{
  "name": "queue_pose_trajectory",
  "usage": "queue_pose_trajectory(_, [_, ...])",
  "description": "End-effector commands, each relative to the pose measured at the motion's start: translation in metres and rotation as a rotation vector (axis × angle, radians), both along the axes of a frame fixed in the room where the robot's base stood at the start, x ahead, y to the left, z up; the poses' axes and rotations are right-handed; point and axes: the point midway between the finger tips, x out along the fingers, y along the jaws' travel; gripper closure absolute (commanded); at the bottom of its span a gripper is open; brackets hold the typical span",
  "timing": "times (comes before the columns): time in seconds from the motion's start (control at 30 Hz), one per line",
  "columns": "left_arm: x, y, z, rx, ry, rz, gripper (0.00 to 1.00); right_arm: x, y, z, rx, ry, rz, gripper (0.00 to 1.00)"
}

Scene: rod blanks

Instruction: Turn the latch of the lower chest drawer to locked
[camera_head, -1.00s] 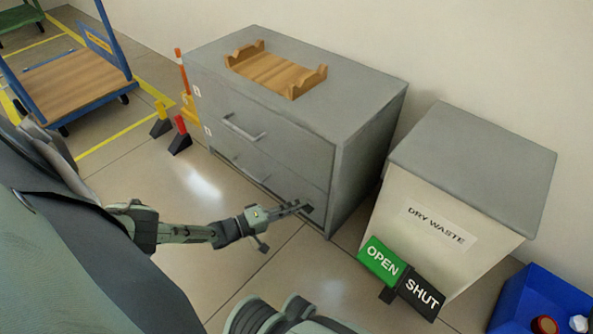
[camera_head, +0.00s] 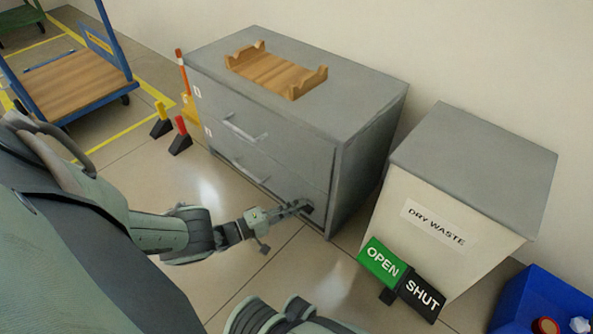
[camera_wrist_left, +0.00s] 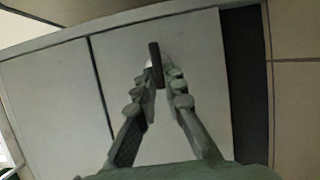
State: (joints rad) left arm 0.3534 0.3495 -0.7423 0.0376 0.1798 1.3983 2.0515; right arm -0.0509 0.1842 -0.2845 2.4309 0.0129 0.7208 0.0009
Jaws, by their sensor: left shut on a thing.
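The grey chest (camera_head: 345,170) stands against the wall with two drawers, one above the other. The lower drawer (camera_head: 238,160) looks closed, with a bar handle on its front. The dark latch (camera_head: 308,208) is at the right end of the lower drawer front. My left gripper (camera_head: 300,207) is at the latch, its fingers shut on it. In the left wrist view the latch (camera_wrist_left: 156,62) is a dark bar between the fingertips of my left gripper (camera_wrist_left: 160,82), lying roughly upright in that picture. The fingers partly hide the latch. My right gripper is not in view.
A wooden cradle (camera_head: 275,72) sits on the chest top. A dry waste bin (camera_head: 455,190) stands to the right, with OPEN and SHUT signs (camera_head: 400,277) in front. A blue crate (camera_head: 540,300) is at the lower right. A blue trolley (camera_head: 75,80) stands far left.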

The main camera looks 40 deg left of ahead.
Motion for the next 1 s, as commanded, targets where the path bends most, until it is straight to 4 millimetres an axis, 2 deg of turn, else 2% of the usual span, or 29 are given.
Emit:
queue_pose_trajectory(0.13, [0.0032, 0.0039, 0.0029, -0.002, -0.006, 0.010, 1.00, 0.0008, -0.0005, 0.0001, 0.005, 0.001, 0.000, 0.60])
queue_pose_trajectory(0.17, [0.0031, 0.0039, 0.0029, -0.002, -0.006, 0.010, 0.90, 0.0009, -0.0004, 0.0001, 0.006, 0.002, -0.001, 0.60])
queue_pose_trajectory(0.33, [0.0023, 0.0020, 0.0024, -0.001, -0.005, 0.006, 0.70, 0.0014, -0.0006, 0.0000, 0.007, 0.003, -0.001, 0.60])
queue_pose_trajectory(1.0, [0.0022, 0.0033, 0.0018, 0.025, -0.014, 0.000, 0.70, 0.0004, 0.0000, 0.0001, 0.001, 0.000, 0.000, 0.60])
